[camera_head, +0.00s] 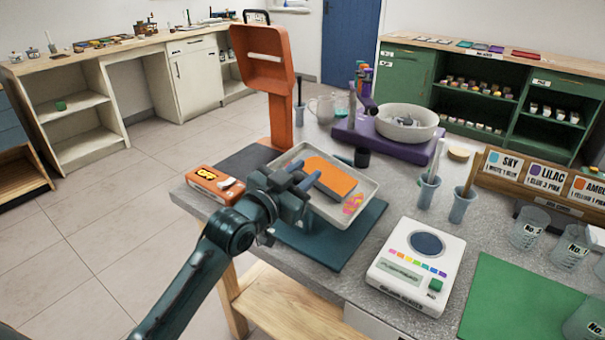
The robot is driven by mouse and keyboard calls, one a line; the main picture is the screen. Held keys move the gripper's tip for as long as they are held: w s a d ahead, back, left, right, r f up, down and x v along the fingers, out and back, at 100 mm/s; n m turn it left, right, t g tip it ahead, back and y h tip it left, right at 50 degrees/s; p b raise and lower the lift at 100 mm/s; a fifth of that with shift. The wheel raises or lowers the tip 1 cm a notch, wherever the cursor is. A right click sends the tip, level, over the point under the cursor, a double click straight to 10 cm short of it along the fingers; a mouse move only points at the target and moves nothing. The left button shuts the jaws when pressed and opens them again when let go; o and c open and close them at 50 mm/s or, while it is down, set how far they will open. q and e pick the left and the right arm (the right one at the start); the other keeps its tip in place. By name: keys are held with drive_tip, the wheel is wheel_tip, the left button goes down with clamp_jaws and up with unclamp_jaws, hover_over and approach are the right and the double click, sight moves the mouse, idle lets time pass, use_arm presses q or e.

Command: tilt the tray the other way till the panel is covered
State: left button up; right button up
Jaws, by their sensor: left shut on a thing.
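A pale, shallow tray (372,182) stands over a dark blue mat (352,238) and looks tilted, though the lean is hard to judge. A flat orange panel (333,173) lies in it. A small patch of pink, purple and yellow (353,203) sits in the tray's right corner, beside the panel. My left gripper (304,181) is at the tray's near-left side, shut on what appears to be its edge. The hold itself is partly hidden by the gripper. My right gripper is not in view.
An orange box marked OFF (214,184) lies left of the gripper. An orange stand (279,120) rises behind. A white scale (417,266) and a green mat (525,305) are to the right. A purple-based stand with a bowl (410,123) is at the back.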

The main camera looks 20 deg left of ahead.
use_arm(q)
clamp_jaws()
drive_tip(key=shift+a, duration=0.15)
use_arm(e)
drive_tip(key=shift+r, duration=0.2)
use_arm(q)
drive_tip(key=shift+w+r+n+p, duration=0.1)
drive_tip(key=shift+n+p, duration=0.2)
drive_tip(key=shift+p, duration=0.05)
drive_tip(key=shift+w+a+r+n+p, duration=0.1)
drive_tip(key=shift+w+a+n+p, duration=0.05)
drive_tip(key=shift+a+n+p, duration=0.45)
drive_tip(key=shift+w+a+n+p, duration=0.1)
drive_tip(key=shift+a+n+p, duration=0.15)
drive_tip(key=shift+n+p, duration=0.2)
drive_tip(key=shift+w+a+n+p, duration=0.25)
drive_tip(key=shift+a+n+p, duration=0.35)
drive_tip(key=shift+n, duration=0.35)
drive_tip(key=shift+w+a+f+n, duration=0.25)
drive_tip(key=shift+a+f+n, duration=0.1)
drive_tip(key=shift+a+n, duration=0.45)
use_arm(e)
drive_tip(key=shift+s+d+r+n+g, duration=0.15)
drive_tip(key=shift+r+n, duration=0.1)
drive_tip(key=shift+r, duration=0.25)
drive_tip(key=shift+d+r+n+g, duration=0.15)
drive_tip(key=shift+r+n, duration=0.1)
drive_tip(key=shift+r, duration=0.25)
use_arm(q)
drive_tip(key=shift+n, duration=0.3)
